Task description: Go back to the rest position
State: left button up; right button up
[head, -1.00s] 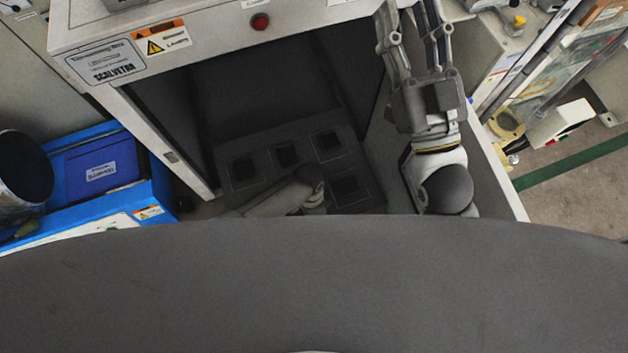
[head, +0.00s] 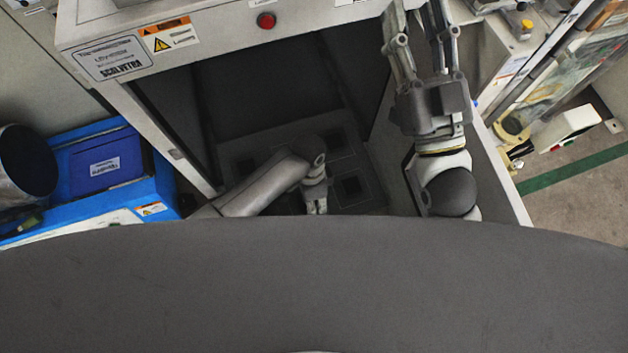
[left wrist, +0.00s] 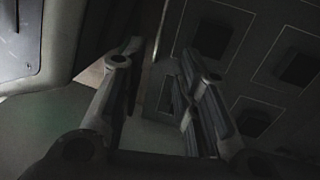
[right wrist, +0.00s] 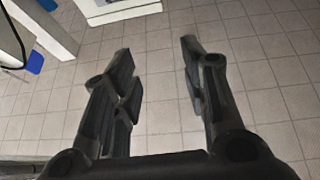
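My left arm comes in from the left across the dark opening in the head view. Its gripper (head: 316,205) is small there and hangs low in front of the recessed tray (head: 375,190). In the left wrist view the left gripper (left wrist: 158,58) has its fingers apart with nothing between them; the tray's square recesses show to their right. My right gripper (head: 420,35) points up in the head view, beside the opening, with its fingertips cut off by the top edge. In the right wrist view the right gripper (right wrist: 157,50) is open and empty above a tiled floor.
A white machine frame (head: 215,55) with a red button (head: 266,20) surrounds the opening. A blue bin (head: 100,165) and a dark cylinder (head: 25,165) stand at the left. Open floor with a green stripe (head: 580,170) lies at the right.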

pick_arm(q)
jog(key=shift+w+r, duration=0.1)
jog(key=shift+r, duration=0.25)
dwell(0.4)
